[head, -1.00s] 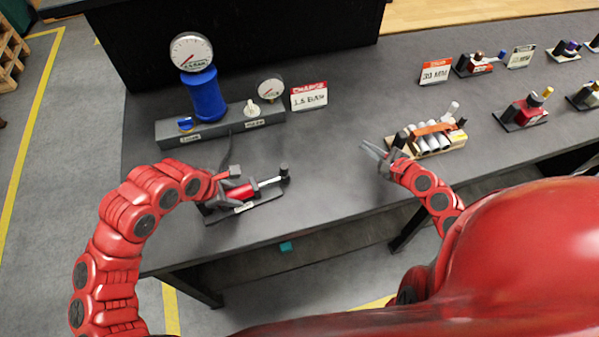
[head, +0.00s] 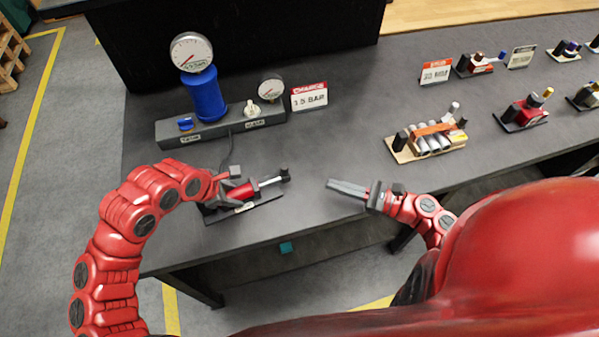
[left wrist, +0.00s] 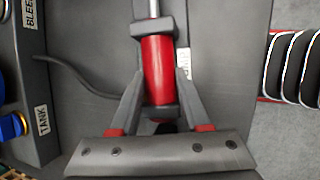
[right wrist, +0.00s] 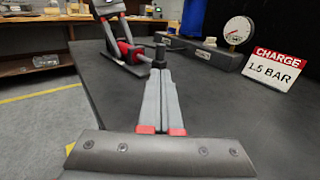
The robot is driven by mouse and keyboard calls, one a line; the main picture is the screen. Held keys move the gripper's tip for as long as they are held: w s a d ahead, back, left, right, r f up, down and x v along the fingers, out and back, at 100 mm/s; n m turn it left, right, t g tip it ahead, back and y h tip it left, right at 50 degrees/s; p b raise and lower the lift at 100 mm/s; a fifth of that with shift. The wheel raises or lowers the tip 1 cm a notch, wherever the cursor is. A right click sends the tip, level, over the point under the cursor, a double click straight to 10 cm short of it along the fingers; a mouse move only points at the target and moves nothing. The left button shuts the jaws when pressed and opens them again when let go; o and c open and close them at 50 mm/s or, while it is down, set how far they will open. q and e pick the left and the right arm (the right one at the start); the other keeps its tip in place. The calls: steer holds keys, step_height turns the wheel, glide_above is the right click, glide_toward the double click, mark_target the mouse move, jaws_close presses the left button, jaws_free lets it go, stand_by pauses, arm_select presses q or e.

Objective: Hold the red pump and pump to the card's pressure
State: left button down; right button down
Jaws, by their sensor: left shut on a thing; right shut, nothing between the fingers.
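The red pump (head: 243,192) lies on a dark base plate near the table's front edge, with a silver rod and black handle (head: 284,173) pointing right. My left gripper (head: 230,187) is shut on the pump's red body; the left wrist view shows a finger on each side of the red barrel (left wrist: 157,68). My right gripper (head: 331,184) is shut and empty, apart from the handle, to its right. In the right wrist view the handle (right wrist: 159,56) shows just beyond the fingertips. The card (head: 309,96) reads "CHARGE 1.5 BAR". A small gauge (head: 271,88) stands beside it; its reading is too small to tell.
Behind the pump stands a grey manifold (head: 222,127) with a blue tank (head: 205,95), large gauge (head: 191,52), blue knob (head: 185,123) and white knob (head: 251,109). A wooden rack (head: 430,150) of cylinders sits at right.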

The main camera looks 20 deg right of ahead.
steer(key=x, duration=1)
steer(key=shift+w+a, duration=0.1)
steer(key=a, duration=0.4)
steer(key=s+a, duration=0.1)
steer(key=shift+a, duration=0.4)
steer(key=v, duration=1.2)
steer(key=shift+d, duration=0.4)
steer(key=shift+s+d, duration=0.5)
steer(key=shift+s, duration=0.05)
steer(key=c, duration=1.6)
jaws_free()
